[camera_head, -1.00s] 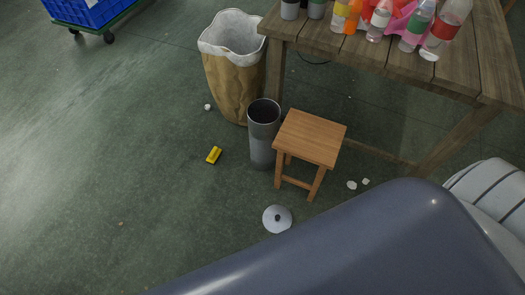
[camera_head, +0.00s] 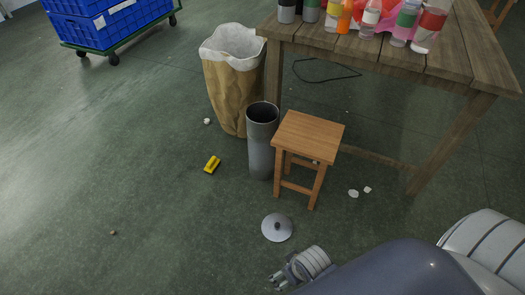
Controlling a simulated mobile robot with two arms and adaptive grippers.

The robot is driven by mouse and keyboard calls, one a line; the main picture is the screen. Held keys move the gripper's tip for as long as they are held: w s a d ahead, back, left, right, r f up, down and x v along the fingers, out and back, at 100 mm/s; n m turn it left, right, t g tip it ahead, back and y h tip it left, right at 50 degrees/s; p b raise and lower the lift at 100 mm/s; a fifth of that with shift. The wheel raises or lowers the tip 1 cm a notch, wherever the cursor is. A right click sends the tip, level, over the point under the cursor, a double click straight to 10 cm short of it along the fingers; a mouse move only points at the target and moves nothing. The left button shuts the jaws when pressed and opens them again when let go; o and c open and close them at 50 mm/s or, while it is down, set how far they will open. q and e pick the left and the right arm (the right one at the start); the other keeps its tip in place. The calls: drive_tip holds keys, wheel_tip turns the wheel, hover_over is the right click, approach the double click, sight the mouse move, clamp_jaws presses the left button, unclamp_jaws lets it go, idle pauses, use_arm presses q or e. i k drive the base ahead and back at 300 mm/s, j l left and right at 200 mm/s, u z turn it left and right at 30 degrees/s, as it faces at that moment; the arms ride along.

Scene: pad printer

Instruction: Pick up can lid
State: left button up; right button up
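The can lid (camera_head: 277,227) is a round grey disc with a small dark knob. It lies on the green floor, in front of the wooden stool. My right gripper (camera_head: 275,282) shows at the bottom edge, below the lid in the picture and apart from it. Its fingers are small and partly cut off, so I cannot tell whether they are open or shut. A tall grey open-topped can (camera_head: 261,150) stands upright beside the stool. My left gripper is not in view.
A wooden stool (camera_head: 309,132) stands right of the can. A lined waste basket (camera_head: 228,90) and a wooden table (camera_head: 400,60) with bottles are behind. A yellow object (camera_head: 212,164) and white scraps (camera_head: 353,194) lie on the floor.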

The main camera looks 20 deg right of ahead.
sight(277, 228)
drive_tip(key=z, duration=1)
